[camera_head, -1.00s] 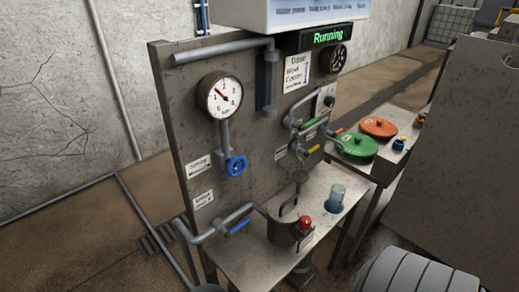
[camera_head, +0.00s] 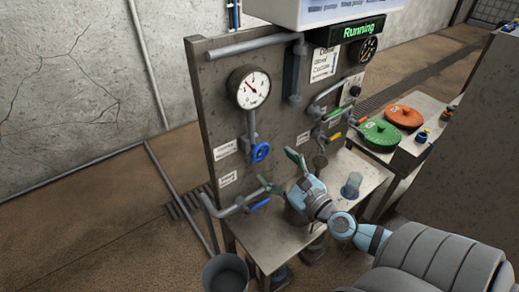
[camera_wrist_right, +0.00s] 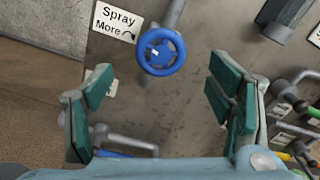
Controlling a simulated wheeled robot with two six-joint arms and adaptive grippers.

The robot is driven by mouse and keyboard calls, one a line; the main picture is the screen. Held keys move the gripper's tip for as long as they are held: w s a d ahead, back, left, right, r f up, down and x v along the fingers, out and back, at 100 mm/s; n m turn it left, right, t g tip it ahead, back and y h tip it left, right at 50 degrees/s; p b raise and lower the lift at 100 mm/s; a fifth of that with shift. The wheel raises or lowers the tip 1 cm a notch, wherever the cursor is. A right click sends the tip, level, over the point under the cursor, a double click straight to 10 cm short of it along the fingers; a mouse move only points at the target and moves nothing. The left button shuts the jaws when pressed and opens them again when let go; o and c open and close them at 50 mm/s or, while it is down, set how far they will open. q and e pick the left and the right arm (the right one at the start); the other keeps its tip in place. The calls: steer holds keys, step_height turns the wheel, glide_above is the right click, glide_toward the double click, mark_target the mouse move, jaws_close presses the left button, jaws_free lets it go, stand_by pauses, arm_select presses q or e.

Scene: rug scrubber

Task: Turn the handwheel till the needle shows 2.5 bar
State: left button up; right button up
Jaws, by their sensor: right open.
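The blue handwheel (camera_head: 260,152) sits on a grey pipe on the panel, below the round white gauge (camera_head: 249,87). The gauge's red needle points to the upper left; its exact reading is too small to tell. My left gripper is out of view.
A "Spray More" label (camera_wrist_right: 116,23) with a curved arrow is left of the wheel. A pipe with a blue lever (camera_head: 258,204) juts out below. Pipes with coloured levers are at right.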

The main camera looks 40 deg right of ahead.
mark_target(262, 153)
steer(key=w+p, duration=0.1)
steer(key=w, duration=0.7)
steer(key=shift+w+d+p, duration=0.1)
steer(key=shift+w+p, duration=0.05)
steer(key=shift+p, duration=0.15)
steer(key=c, duration=1.2)
